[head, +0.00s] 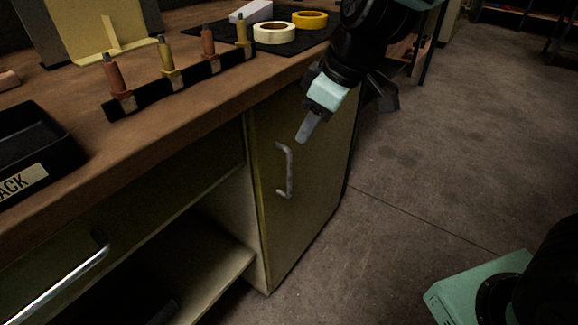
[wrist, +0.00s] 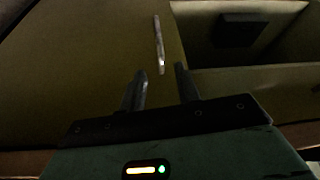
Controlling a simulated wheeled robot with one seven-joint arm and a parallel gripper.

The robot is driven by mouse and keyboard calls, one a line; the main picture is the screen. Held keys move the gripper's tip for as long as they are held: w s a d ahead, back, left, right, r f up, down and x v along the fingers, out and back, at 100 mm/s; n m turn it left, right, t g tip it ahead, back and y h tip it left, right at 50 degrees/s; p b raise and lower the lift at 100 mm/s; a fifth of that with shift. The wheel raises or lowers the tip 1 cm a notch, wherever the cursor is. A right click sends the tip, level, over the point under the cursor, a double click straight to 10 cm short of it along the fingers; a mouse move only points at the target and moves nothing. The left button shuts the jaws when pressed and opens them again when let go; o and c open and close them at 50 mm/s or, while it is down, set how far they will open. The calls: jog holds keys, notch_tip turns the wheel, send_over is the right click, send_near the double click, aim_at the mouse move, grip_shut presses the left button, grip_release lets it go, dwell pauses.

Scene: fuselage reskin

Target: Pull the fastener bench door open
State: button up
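The fastener bench door (head: 310,185) is a yellow-green panel on the right end of the bench, and it looks closed in the head view. Its grey bar handle (head: 288,170) stands upright near the door's left edge. In the wrist view the door (wrist: 85,60) fills the left side and the handle (wrist: 159,45) lies ahead of my fingers. My gripper (head: 307,128) is just above the handle in the head view. In the wrist view my gripper (wrist: 162,88) has its two fingers apart with nothing between them. It does not appear to touch the handle.
The wooden bench top (head: 190,105) carries a fastener rack (head: 180,88), tape rolls (head: 274,33) and a black tray (head: 30,150). Left of the door is an open shelf bay (head: 205,250) and a drawer with a long handle (head: 65,285). The floor (head: 430,170) right of the door is clear.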

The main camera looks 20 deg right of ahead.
jog(key=b+x, duration=0.3)
jog(key=x, duration=0.8)
jog(key=shift+w+b, duration=0.1)
jog(key=shift+b, duration=0.2)
grip_shut()
